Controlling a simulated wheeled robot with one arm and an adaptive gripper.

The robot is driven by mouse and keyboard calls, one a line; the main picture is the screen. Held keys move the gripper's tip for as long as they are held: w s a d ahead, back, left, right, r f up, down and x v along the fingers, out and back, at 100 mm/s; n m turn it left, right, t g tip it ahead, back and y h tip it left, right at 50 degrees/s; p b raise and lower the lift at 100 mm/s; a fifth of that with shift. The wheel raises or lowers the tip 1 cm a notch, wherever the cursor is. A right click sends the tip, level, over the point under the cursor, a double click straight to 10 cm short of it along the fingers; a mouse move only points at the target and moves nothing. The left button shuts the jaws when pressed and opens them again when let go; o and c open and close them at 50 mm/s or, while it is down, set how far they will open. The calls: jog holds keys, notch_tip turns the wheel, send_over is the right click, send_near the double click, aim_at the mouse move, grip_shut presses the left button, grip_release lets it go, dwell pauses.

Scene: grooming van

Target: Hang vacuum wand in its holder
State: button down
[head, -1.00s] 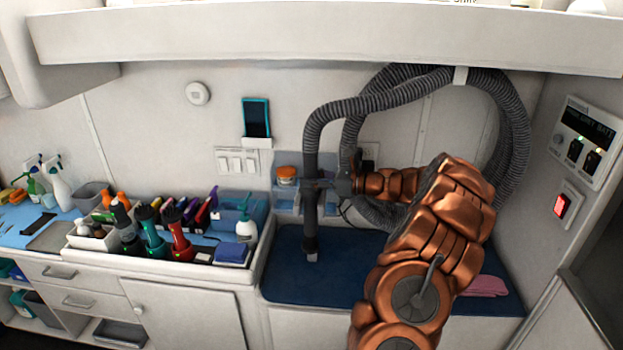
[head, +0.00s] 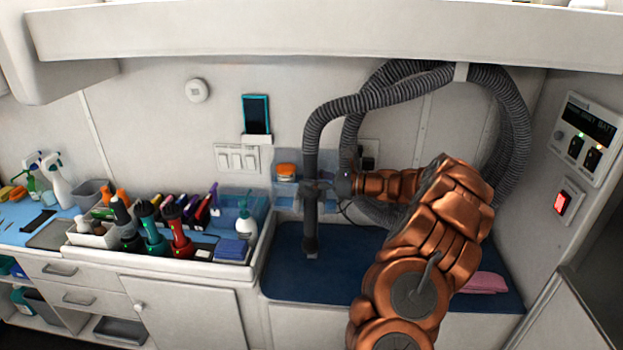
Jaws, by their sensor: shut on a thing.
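The vacuum wand (head: 310,228) is a dark grey tube hanging nearly upright, with a ribbed hose (head: 345,108) rising from its top and curving right. My gripper (head: 314,190) is shut on the wand at its upper part, reaching in from the right. The fingers are small and dark against the tube. The wand's lower end shows in front of the blue mat (head: 345,275); I cannot tell whether it touches it. A pale blue see-through wall rack (head: 284,203) is behind and left of the wand. I cannot make out a separate wand holder; part of the wall is hidden.
An orange-lidded jar (head: 286,171) sits in the wall rack. A tray (head: 258,262) of clippers and bottles stands to the left. A pink cloth (head: 487,283) lies on the mat at right. A white overhead shelf (head: 250,38) spans the top. The hose loops behind my arm.

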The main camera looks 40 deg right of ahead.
jog(key=shift+r, duration=0.1)
jog(key=c, duration=0.6)
grip_release()
jog(key=o, duration=0.6)
jog(key=shift+s, duration=0.1)
jog(key=p+v, duration=0.2)
jog(key=v, duration=0.7)
jog(key=shift+s+d+p, duration=0.3)
jog(key=shift+p, duration=0.05)
dwell(1.1)
dwell(0.5)
